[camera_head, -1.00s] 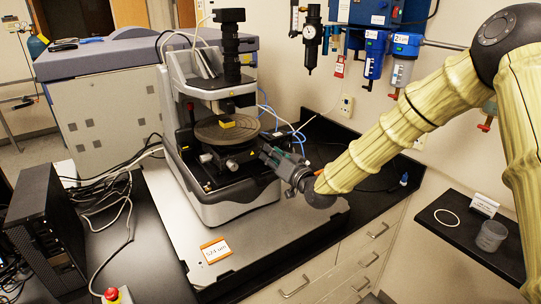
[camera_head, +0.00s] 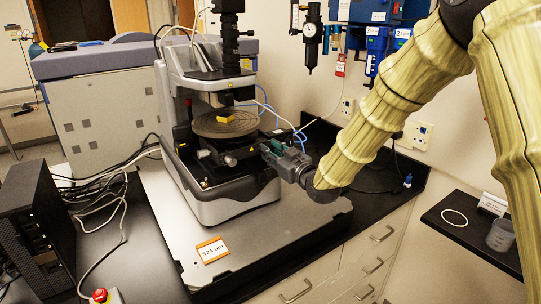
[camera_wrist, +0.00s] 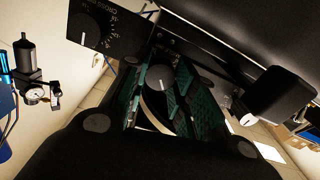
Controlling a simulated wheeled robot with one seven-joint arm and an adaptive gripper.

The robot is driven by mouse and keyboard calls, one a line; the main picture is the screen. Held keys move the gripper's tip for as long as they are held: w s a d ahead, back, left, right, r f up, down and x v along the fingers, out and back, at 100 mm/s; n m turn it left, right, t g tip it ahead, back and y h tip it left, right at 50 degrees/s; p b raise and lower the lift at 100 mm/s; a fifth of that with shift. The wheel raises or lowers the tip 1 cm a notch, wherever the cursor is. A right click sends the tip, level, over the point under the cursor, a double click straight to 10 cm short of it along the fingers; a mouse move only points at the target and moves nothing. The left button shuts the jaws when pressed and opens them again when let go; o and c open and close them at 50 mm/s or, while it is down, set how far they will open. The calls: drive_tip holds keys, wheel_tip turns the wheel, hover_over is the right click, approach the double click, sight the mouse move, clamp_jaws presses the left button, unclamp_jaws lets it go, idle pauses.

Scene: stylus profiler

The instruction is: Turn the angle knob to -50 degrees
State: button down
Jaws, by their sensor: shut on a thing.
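My gripper (camera_head: 264,148) reaches in from the right, at the stage's lower right. In the wrist view, a round dark knob (camera_wrist: 160,78) with a pale index line sits between the green-padded fingers of my gripper (camera_wrist: 158,90), which are shut on it. A second dark knob (camera_wrist: 90,30) on a black panel with a white scale is at upper left, clear of the fingers.
A dark bulky part (camera_wrist: 279,95) is close at the right of the wrist view. The profiler's column (camera_head: 229,40) rises behind the stage. A black computer (camera_head: 38,225) stands at left, and a red button (camera_head: 99,295) is at the front. Cables lie between.

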drive_tip(key=shift+f+n+b, duration=0.25)
drive_tip(key=shift+n+b, duration=0.35)
drive_tip(key=shift+b, duration=0.35)
drive_tip(key=n+b, duration=0.4)
drive_tip(key=b, duration=0.1)
drive_tip(key=shift+n, duration=0.3)
drive_tip(key=shift+r+n+b, duration=0.1)
drive_tip(key=shift+n+b, duration=0.45)
drive_tip(key=shift+n, duration=0.15)
drive_tip(key=shift+r+p, duration=0.2)
drive_tip(key=shift+p, duration=0.1)
drive_tip(key=c, duration=1.2)
unclamp_jaws()
drive_tip(key=shift+f, duration=0.1)
drive_tip(key=shift+o, duration=0.2)
drive_tip(key=shift+s, duration=0.1)
drive_tip(key=b+v, duration=0.1)
drive_tip(key=v, duration=0.7)
